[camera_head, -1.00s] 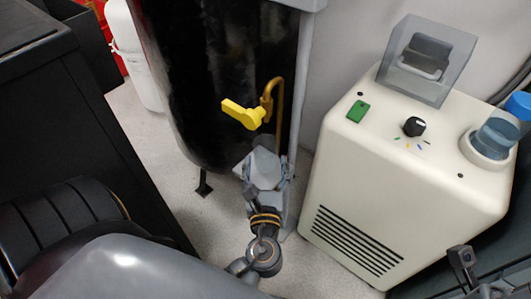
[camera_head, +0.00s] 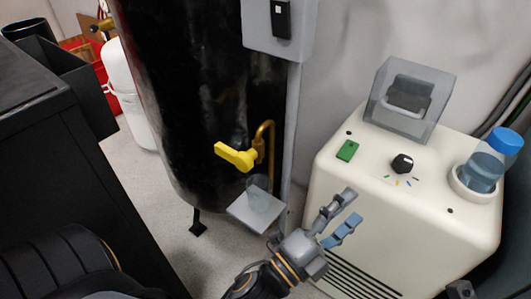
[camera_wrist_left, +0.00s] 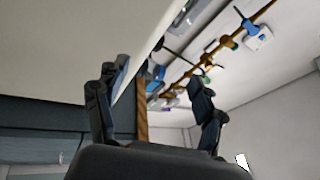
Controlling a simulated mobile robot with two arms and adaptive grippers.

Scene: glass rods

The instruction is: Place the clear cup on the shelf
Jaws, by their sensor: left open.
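A clear cup (camera_head: 259,193) stands upright on a small grey shelf (camera_head: 246,217) under the yellow-handled tap (camera_head: 235,156) in the head view. It is see-through and its outline is faint. My left gripper (camera_head: 352,206) is open and empty, to the right of the shelf and apart from the cup, with its fingers pointing up and right. Its two spread fingers also show in the left wrist view (camera_wrist_left: 160,85), with nothing between them. A small dark part of what looks like my right gripper (camera_head: 460,290) shows at the bottom right edge; its jaws are unclear.
A cream machine (camera_head: 340,190) with a dial (camera_head: 402,163), a clear hood (camera_head: 408,95) and a blue-capped bottle (camera_head: 488,165) stands right of my left gripper. A black tank (camera_head: 190,90) stands behind the shelf. A dark cabinet (camera_head: 60,150) is at left, with open floor between.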

